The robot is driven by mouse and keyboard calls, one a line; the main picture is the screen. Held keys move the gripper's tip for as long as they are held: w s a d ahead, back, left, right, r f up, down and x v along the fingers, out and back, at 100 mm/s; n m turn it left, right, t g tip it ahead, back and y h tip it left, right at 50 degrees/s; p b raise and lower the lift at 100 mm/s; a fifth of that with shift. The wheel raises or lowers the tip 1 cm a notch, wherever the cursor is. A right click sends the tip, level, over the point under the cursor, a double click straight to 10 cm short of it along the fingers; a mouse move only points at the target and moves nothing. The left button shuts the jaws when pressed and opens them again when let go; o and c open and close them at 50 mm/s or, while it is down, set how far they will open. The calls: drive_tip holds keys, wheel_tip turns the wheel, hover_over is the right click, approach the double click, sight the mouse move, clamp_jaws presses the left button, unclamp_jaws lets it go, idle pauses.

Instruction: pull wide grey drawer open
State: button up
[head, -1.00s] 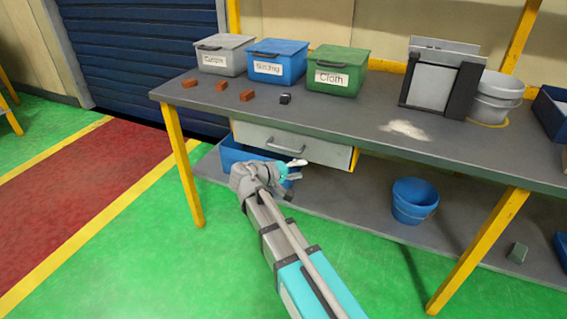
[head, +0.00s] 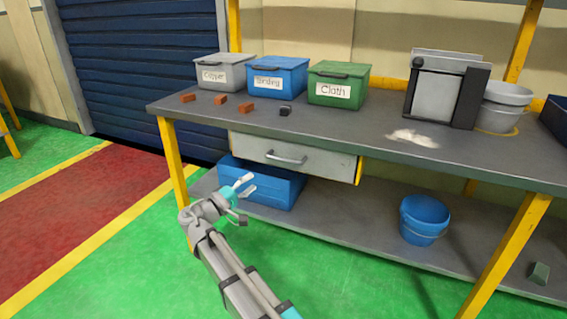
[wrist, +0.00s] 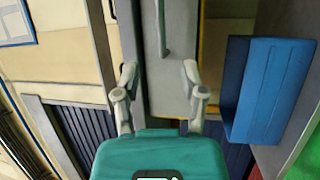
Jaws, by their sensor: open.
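The wide grey drawer (head: 325,163) hangs under the workbench top, its front roughly in line with the bench edge; it looks shut. Its bar handle (head: 286,160) is on the front, left of the middle. My gripper (head: 246,184) is open and empty, below and to the left of the handle, in front of the blue bin under the drawer. In the wrist view the drawer front (wrist: 175,100) stands turned on its side beyond the spread fingers of my gripper (wrist: 159,78). The handle (wrist: 163,30) shows past the fingertips, not touched.
A blue bin (head: 275,188) stands on the lower shelf (head: 340,220) under the drawer. A blue bucket (head: 424,220) stands farther right on that shelf. A yellow bench leg (head: 174,160) is left of the drawer. The green floor in front is open.

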sight(283, 160)
drive_tip(key=p+x, duration=0.2)
drive_tip(key=x, duration=1.2)
drive_tip(key=shift+f, duration=0.1)
drive_tip(key=shift+a, duration=0.1)
clamp_jaws()
idle(0.3)
